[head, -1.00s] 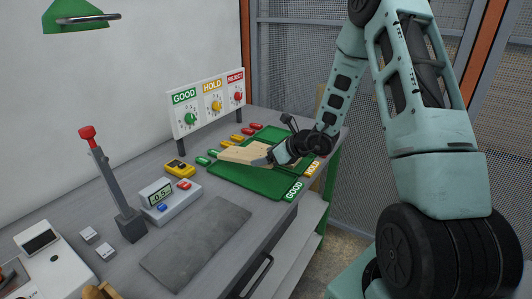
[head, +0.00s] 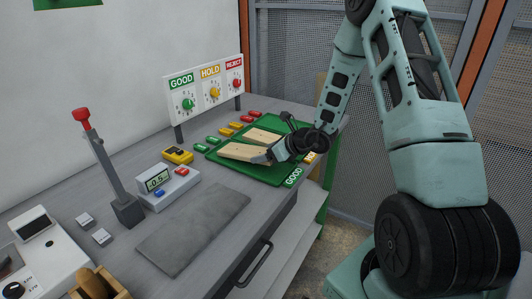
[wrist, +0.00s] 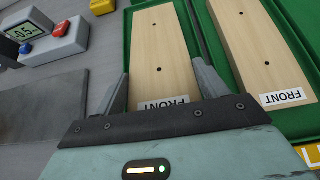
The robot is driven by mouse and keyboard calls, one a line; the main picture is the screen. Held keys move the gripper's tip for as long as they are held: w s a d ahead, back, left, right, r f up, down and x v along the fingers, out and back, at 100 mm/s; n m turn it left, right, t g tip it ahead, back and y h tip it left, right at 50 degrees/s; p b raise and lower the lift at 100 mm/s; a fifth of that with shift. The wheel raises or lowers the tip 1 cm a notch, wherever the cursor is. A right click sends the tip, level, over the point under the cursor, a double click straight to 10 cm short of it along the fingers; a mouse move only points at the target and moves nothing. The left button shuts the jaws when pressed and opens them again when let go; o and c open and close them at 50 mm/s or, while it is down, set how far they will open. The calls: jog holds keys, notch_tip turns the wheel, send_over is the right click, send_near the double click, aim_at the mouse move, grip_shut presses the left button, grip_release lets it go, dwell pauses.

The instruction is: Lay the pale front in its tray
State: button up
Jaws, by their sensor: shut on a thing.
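A pale wooden board labelled FRONT (head: 243,152) is over the near green tray marked GOOD (head: 240,173). My gripper (head: 269,156) is shut on its near end. In the wrist view the fingers (wrist: 160,88) stand either side of this pale front (wrist: 158,48), just by its label. The board looks level and low within the tray's outline; I cannot tell whether it touches the floor.
A sign with GOOD, HOLD and REJECT dials (head: 208,92) stands behind. Green, yellow and red blocks line the trays' far side. A scale (head: 167,187), a yellow meter (head: 178,156), a grey mat (head: 194,228) and a red-topped lever (head: 105,170) are to the left.

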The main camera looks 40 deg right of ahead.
jog(key=shift+f+b, duration=0.25)
jog(key=shift+b, duration=0.1)
jog(key=o, duration=1.3)
jog(key=shift+c, duration=0.2)
jog(key=c, duration=1.2)
jog(key=shift+c, duration=0.2)
jog(key=shift+s, duration=0.1)
jog(key=shift+s+d+f+b, duration=0.1)
jog(key=shift+s+d+b, duration=0.2)
jog(key=shift+s, duration=0.25)
jog(key=shift+s+d+b, duration=0.15)
jog(key=shift+s+b, duration=0.1)
jog(key=shift+s, duration=0.5)
